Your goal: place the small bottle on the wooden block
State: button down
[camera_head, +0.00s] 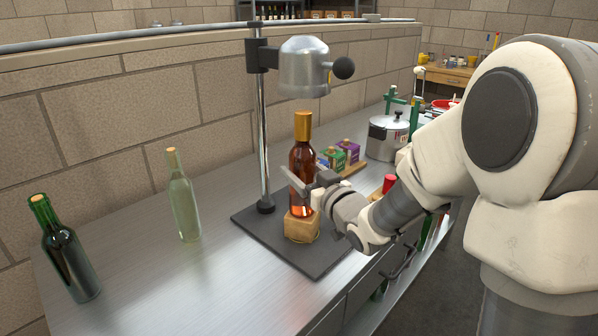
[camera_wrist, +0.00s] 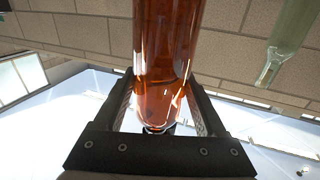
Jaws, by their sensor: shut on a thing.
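The small bottle (camera_head: 302,165), amber with a gold top, is upright directly above the wooden block (camera_head: 301,229). Its lower end is at the block's top face; I cannot tell whether it touches or hangs slightly above. My gripper (camera_head: 308,188) reaches in from the right and is shut on the bottle's lower body. The block sits on the dark base plate (camera_head: 262,231) of a stand.
The stand's metal head (camera_head: 304,67) hangs close above the bottle's top, with its post (camera_head: 264,150) to the left. A clear bottle (camera_head: 184,200) and a dark green bottle (camera_head: 68,255) stand left on the metal bench.

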jog(key=shift+r, duration=0.15)
grip_release()
jog(key=shift+s+d+f, duration=0.1)
jog(key=shift+f, duration=0.1)
jog(key=shift+r, duration=0.2)
jog(key=b+v, duration=0.4)
jog(key=v, duration=0.8)
